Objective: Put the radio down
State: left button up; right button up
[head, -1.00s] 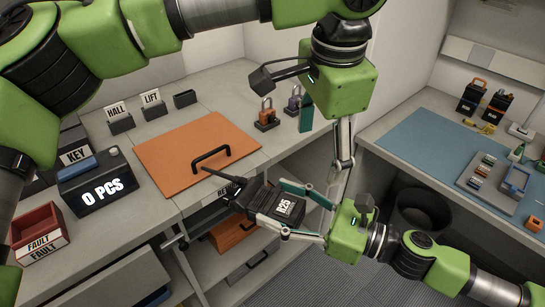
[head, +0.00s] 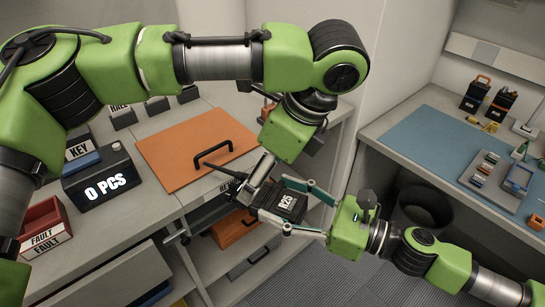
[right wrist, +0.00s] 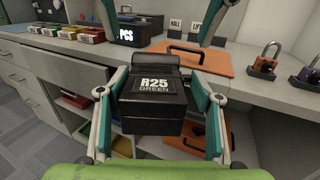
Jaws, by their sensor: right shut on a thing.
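The black radio (head: 287,203), with a white R25 label, is held by my right gripper (head: 292,208). One finger lies along each side of the radio. The radio is in front of the counter's edge, above the open shelves, with its dark antenna pointing left. In the right wrist view the radio (right wrist: 155,100) shows its label reading R25 GREEN, between the two teal-padded fingers. My left gripper (head: 268,165) hangs just above and behind the radio. Its fingers show apart at the top of the right wrist view, with nothing between them. Whether they touch the radio is unclear.
An orange panel (head: 170,155) with a black handle lies on the counter. Left of it are a black 0 PCS box (head: 100,180) and a red FAULT bin (head: 45,225). Padlocks (right wrist: 267,58) stand on the counter. A blue mat (head: 430,140) on the right bench has free room.

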pick_arm(q)
jog(key=x, duration=0.6)
jog(key=shift+a+f, duration=0.15)
jog(key=shift+f, duration=0.15)
pick_arm(e)
jog(key=shift+r, duration=0.1)
pick_arm(q)
jog(key=c, duration=1.5)
jog(key=shift+c, duration=0.3)
pick_arm(e)
jog(key=o, duration=1.5)
jog(key=shift+o, duration=0.2)
